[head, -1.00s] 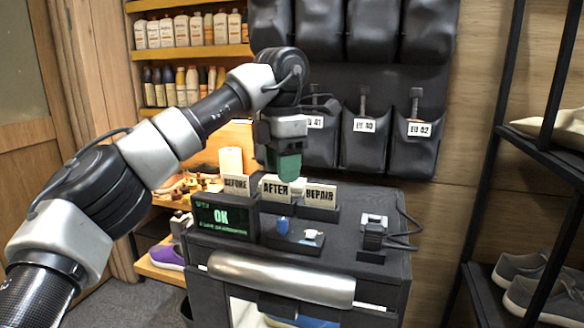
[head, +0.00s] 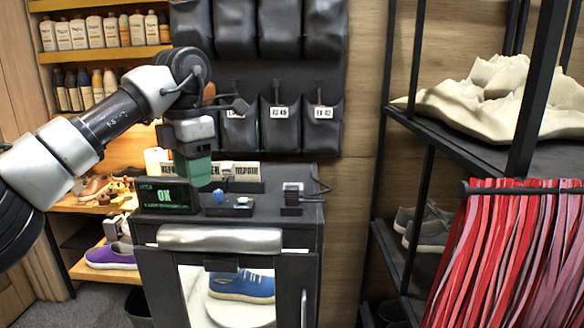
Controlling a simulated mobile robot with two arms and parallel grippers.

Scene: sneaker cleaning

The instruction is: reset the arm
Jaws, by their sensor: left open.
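My left arm comes in from the left and bends down at the wrist. My left gripper (head: 197,172) hangs open and pointing down, with green fingers, above the top of the black cabinet. It appears empty. It hides part of the label cards behind it. My right arm and gripper are not in view.
The black cabinet (head: 300,232) has an OK screen (head: 165,196) and a small black device (head: 292,194) on top. A blue sneaker (head: 243,287) shows inside it. Hanging black pouches (head: 281,125) are behind. A black rack (head: 375,170) and red strips (head: 505,255) are at right.

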